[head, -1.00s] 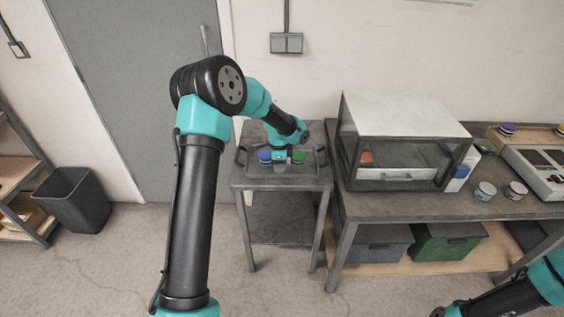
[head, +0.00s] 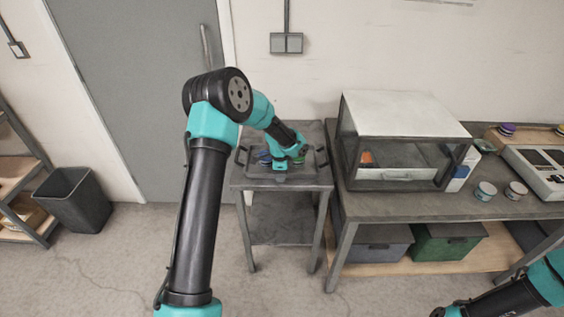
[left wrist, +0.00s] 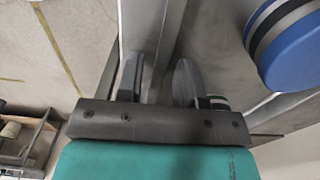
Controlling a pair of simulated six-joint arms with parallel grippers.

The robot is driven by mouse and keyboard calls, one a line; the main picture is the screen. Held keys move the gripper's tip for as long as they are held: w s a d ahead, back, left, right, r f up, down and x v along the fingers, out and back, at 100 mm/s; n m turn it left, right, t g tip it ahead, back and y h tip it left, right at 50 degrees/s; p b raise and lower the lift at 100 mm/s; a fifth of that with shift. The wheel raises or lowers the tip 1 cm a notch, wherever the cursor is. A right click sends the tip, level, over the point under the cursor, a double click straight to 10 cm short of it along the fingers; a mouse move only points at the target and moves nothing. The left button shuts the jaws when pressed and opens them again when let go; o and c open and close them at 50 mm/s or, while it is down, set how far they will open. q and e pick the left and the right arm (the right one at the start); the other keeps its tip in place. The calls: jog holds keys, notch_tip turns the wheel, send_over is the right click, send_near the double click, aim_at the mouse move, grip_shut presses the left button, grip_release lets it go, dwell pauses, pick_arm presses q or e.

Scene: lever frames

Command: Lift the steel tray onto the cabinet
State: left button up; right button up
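The steel tray (head: 311,174) lies on a small grey stand left of the workbench, with a raised dark handle at each side. It bears a blue-lidded jar (left wrist: 290,45) and a green-lidded jar, mostly hidden behind my left gripper in the head view. My left gripper (head: 280,177) is low over the tray's front. In the left wrist view its two fingers (left wrist: 157,82) stand apart, with a grey edge running between them; contact is unclear. The cabinet (head: 400,115), glass-fronted with a pale top, stands on the workbench. My right gripper (head: 440,312) is cut off at the bottom edge.
The workbench (head: 430,204) adjoins the stand on the right and carries two small jars (head: 500,190) and a panel device (head: 540,165). The cabinet's top looks clear. Bins sit on the shelf below. A dark waste bin (head: 75,200) stands on the floor at left.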

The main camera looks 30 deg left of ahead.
pick_arm(q)
grip_shut()
dwell(0.3)
dwell(0.4)
